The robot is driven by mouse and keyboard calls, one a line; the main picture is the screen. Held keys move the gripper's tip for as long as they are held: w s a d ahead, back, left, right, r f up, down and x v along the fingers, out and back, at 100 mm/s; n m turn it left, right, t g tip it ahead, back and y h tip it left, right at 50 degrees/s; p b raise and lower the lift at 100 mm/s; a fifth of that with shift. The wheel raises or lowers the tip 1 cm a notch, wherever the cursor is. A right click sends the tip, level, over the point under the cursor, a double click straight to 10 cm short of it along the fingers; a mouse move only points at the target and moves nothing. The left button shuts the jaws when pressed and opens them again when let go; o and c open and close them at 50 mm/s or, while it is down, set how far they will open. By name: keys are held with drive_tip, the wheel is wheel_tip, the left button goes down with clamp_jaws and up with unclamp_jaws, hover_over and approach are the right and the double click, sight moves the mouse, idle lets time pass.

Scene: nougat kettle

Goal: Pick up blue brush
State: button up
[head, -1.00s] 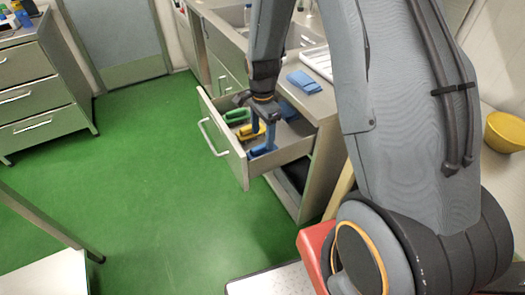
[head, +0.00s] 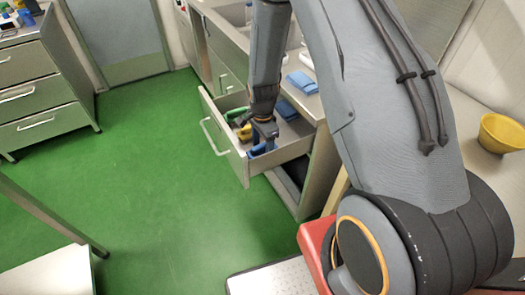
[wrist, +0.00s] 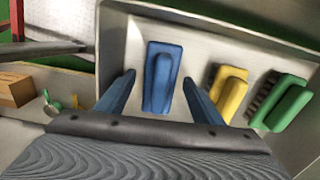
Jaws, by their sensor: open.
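The blue brush (wrist: 162,78) lies in the open drawer, and in the wrist view it sits between and just beyond my gripper's two blue fingers. My gripper (wrist: 160,98) is open, with one finger on each side of the brush and nothing held. In the head view my gripper (head: 260,140) reaches down into the drawer (head: 232,158), and the blue brush (head: 257,152) is partly hidden by it.
A yellow brush (wrist: 231,94) lies right of the right finger, and a green brush (wrist: 284,103) lies farther right. The drawer walls enclose them. Blue cloths (head: 302,82) lie on the counter above. The green floor (head: 160,180) is clear.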

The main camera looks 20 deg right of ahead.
sight(262, 144)
drive_tip(key=c, duration=1.2)
drive_tip(key=shift+r, duration=0.15)
wheel_tip(262, 144, up, 10)
drive_tip(key=b, duration=0.2)
drive_tip(key=shift+b, duration=0.3)
